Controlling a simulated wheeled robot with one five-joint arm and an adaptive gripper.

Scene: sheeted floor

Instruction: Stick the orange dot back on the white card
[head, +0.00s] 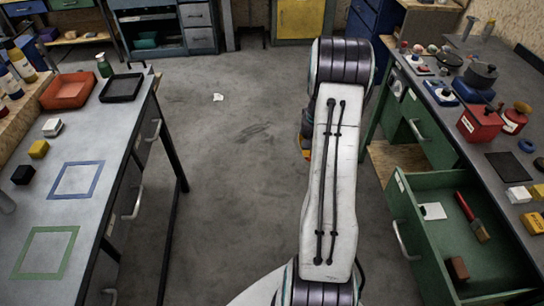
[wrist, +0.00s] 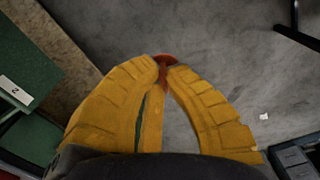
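My gripper (wrist: 165,64) has yellow fingers that come together at the tips in the wrist view. A small red-orange round piece (wrist: 165,57) shows between and just beyond the tips; it looks like the orange dot, partly hidden by the fingers. In the head view my arm hides most of the gripper. A white card (head: 432,211) with a small dark mark lies in the open green drawer at the right. A small white scrap (head: 218,97) lies on the grey floor; it also shows in the wrist view (wrist: 264,117). My gripper is over the floor, apart from both.
The open green drawer (head: 398,207) also holds a red-handled brush (head: 472,216) and a brown block (head: 457,268). The right bench is crowded. The left table has an orange tray (head: 67,91), a black tray (head: 122,88), blocks and taped squares. The floor between is mostly clear.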

